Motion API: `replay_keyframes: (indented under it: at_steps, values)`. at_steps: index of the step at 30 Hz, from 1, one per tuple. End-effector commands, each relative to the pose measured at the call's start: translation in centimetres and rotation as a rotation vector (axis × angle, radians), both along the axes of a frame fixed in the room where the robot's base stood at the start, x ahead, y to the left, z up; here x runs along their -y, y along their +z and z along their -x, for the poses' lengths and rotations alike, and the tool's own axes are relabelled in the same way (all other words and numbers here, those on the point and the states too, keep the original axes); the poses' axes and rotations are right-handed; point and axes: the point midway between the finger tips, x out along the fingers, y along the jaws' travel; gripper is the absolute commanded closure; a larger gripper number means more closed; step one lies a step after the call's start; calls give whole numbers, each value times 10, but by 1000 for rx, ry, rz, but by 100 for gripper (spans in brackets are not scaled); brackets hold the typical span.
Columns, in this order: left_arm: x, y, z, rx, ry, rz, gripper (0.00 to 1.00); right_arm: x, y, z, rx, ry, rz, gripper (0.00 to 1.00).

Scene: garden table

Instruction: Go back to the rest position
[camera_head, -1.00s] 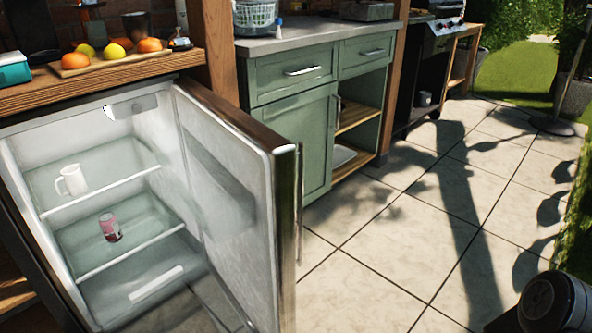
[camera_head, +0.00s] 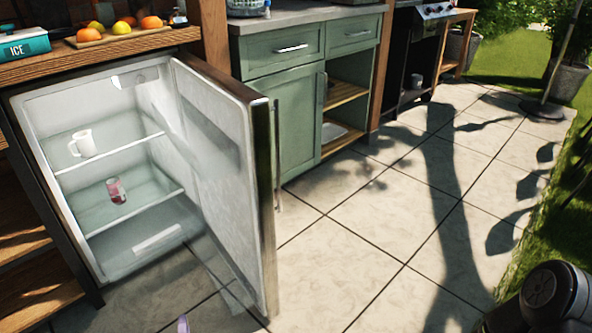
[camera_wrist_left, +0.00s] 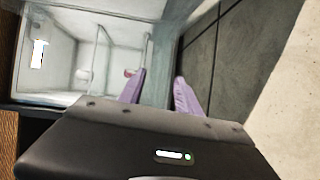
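My left gripper (camera_wrist_left: 158,78) is open in the left wrist view, with its two purple fingers apart and nothing between them. In the head view only a purple fingertip of the left gripper (camera_head: 183,324) shows at the bottom edge, in front of the open fridge (camera_head: 100,255). It is apart from the fridge. A white mug (camera_head: 84,145) stands on the fridge's upper shelf. A glass with red content (camera_head: 116,190) stands on the shelf below. My right gripper is not in view.
The fridge door (camera_head: 235,190) stands wide open, sticking out into the patio. Green cabinets (camera_head: 285,110) are behind it. A wooden counter above the fridge holds a board with fruit (camera_head: 125,33) and a teal box (camera_head: 22,45). The tiled floor (camera_head: 370,235) to the right is clear.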

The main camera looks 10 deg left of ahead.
Motion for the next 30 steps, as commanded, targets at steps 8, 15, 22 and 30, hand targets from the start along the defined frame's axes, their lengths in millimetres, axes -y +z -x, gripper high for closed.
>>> replay_keyframes:
  at_steps: [8,15,22,30]
  values:
    - [73,-4,-31,-150,-209,-16,60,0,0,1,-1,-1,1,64]
    - [187,-8,-38,-399,-556,-102,60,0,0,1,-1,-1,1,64]
    - [310,-3,43,-780,-1070,-333,60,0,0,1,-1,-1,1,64]
    - [344,21,142,-1046,-1415,-527,60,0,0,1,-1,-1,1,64]
